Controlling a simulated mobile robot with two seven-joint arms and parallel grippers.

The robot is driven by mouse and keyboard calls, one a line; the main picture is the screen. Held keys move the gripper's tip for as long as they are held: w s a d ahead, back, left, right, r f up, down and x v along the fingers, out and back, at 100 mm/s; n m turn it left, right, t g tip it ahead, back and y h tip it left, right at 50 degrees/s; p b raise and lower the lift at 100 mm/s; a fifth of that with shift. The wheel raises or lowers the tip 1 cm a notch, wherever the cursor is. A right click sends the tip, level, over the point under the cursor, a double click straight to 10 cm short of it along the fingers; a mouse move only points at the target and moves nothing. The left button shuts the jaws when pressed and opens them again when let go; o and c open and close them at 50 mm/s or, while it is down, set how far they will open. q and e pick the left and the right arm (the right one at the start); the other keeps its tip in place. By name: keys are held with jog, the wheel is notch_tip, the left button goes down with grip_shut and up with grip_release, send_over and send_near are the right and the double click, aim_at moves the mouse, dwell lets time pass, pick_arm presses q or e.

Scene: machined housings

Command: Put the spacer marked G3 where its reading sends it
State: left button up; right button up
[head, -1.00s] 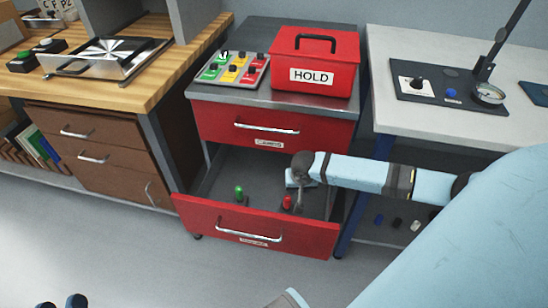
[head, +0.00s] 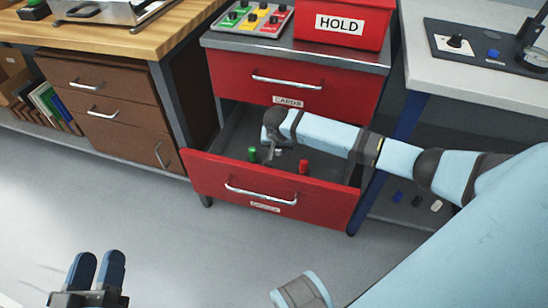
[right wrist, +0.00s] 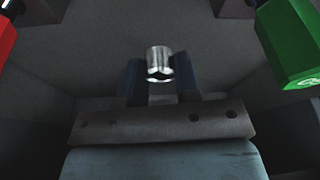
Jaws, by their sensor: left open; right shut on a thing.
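My right gripper (head: 275,156) reaches down into the open lower red drawer (head: 330,180). In the right wrist view its dark fingers (right wrist: 160,78) are shut on a small shiny silver spacer (right wrist: 159,60). No marking on the spacer can be read. A green block (head: 252,154) and a red block (head: 304,167) stand in the drawer on either side of the gripper. The green block (right wrist: 292,45) and red block (right wrist: 5,38) also show at the wrist view's edges. My left gripper (head: 97,262) is open and empty, low at the left above the floor.
Above is a shut drawer labelled CARDS (head: 290,88). On the cabinet top are a red HOLD box (head: 345,40) and a tray with coloured sections (head: 250,18). A wooden bench (head: 130,42) stands left, a white table (head: 450,85) right. The floor in front is clear.

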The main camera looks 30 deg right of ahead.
jog(key=shift+w+a, duration=0.2)
jog(key=shift+w, duration=0.1)
jog(key=f, duration=0.1)
jog(key=f+b, duration=0.2)
jog(key=shift+w+a, duration=0.25)
jog(key=shift+w, duration=0.05)
jog(key=shift+f+b, duration=0.3)
jog(key=shift+b, duration=0.1)
pick_arm(q)
notch_tip(320, 180, down, 4)
jog(key=shift+d+f+m+g, duration=0.15)
jog(key=shift+m+g, duration=0.15)
jog(key=shift+g, duration=0.7)
pick_arm(e)
jog(key=shift+r, duration=0.1)
jog(key=o, duration=1)
